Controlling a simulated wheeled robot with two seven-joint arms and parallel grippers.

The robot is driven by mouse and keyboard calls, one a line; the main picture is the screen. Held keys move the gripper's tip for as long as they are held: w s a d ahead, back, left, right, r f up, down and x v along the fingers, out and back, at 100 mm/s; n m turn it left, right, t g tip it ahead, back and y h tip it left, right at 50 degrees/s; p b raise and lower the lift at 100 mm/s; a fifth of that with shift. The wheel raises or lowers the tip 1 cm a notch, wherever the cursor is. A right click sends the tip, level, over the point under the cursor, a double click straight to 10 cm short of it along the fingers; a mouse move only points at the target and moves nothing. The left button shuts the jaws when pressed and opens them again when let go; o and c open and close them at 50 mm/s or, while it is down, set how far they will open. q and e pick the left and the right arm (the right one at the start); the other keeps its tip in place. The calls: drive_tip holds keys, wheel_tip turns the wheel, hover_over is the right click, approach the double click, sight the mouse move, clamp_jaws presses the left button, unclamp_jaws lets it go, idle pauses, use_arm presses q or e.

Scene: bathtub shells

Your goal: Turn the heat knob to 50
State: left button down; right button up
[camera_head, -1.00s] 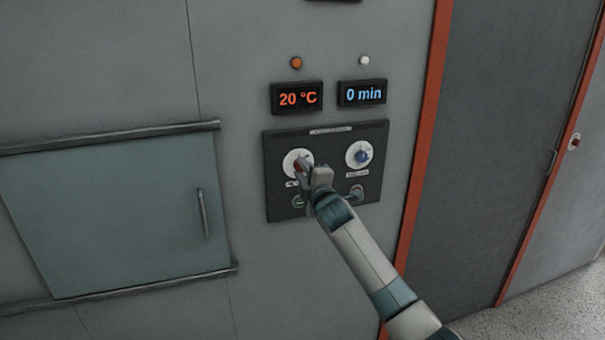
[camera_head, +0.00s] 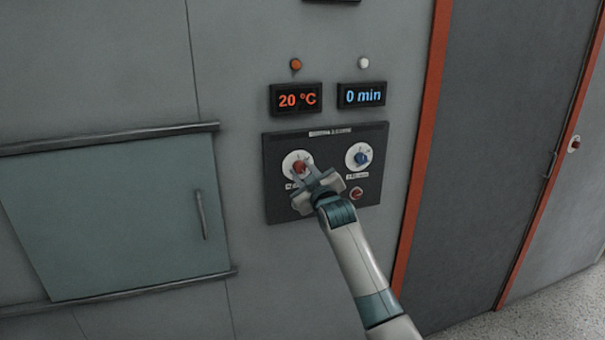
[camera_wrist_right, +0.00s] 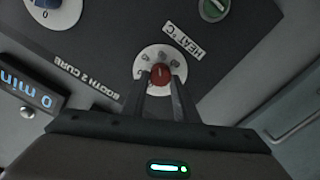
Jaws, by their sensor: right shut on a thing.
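The heat knob is a red knob (camera_head: 299,168) on a white round dial (camera_head: 291,160) at the left of the dark control panel (camera_head: 328,138). My right gripper (camera_head: 302,171) reaches it from the lower right and is shut on it. In the right wrist view the red knob (camera_wrist_right: 161,74) sits between the two fingertips of the gripper (camera_wrist_right: 160,80), beside the "HEAT °C" label (camera_wrist_right: 184,40). The display (camera_head: 296,99) above reads 20 °C. The dial's pointer and most marks are hidden or too small to read. My left gripper is not in view.
A blue knob (camera_head: 358,157) on a white dial is to the right, under a display (camera_head: 361,94) reading 0 min. A red button (camera_head: 356,193) is below it. A green button (camera_wrist_right: 213,8) shows in the wrist view. A glazed hatch (camera_head: 115,220) is at left.

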drive_tip(key=shift+f+m, duration=0.15)
drive_tip(key=shift+m, duration=0.95)
drive_tip(key=o, duration=1.1)
drive_tip(key=shift+c, duration=0.2)
drive_tip(key=shift+s+d, duration=0.1)
drive_tip(key=shift+s, duration=0.05)
drive_tip(key=b+v, duration=0.5)
drive_tip(key=v, duration=1.2)
